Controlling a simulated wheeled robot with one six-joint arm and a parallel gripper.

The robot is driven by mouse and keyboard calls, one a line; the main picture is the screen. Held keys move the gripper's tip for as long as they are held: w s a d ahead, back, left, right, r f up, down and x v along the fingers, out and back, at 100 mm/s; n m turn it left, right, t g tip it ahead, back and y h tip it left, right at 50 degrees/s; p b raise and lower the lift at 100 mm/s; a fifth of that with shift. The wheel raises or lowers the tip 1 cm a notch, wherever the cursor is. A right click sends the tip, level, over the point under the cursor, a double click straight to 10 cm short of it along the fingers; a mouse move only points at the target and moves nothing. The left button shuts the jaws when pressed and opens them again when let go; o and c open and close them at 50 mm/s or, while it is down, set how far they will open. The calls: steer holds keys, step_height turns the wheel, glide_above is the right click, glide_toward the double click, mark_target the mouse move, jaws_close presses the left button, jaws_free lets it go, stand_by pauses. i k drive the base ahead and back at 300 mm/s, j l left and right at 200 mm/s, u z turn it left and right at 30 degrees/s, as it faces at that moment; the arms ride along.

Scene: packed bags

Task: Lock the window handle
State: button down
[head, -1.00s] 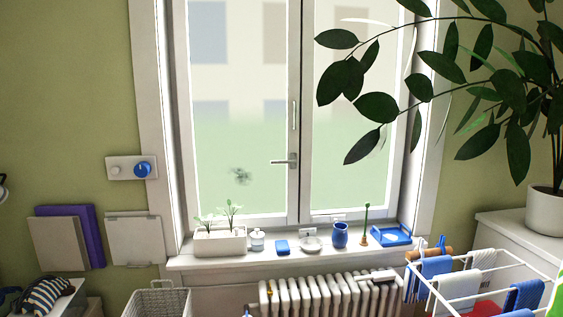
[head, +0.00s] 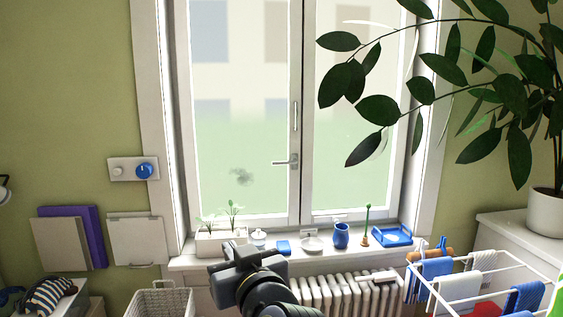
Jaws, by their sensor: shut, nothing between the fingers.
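The window handle (head: 287,162) is a small metal lever on the middle frame of the closed-looking window (head: 243,120). Its lever lies horizontal and points left from its mount. My gripper (head: 226,268) is at the end of my dark arm, low in the picture in front of the sill and radiator. It is well below and left of the handle and apart from it. It is shut and holds nothing; its fingers are hard to make out.
The white sill (head: 190,262) carries a planter (head: 210,246), a blue sponge-like block (head: 283,247), a blue vase (head: 341,236) and a blue tray (head: 392,236). Plant leaves (head: 378,109) hang before the right pane. A drying rack (head: 470,290) stands at lower right. Space before the left pane is clear.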

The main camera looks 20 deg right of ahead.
mark_target(294, 161)
steer(key=i+l+z, duration=0.2)
steer(key=i, duration=0.5)
steer(key=i+j+z, duration=0.1)
steer(key=i+z, duration=0.15)
steer(key=i, duration=0.45)
steer(key=i+j+z, duration=0.2)
steer(key=i, duration=0.55)
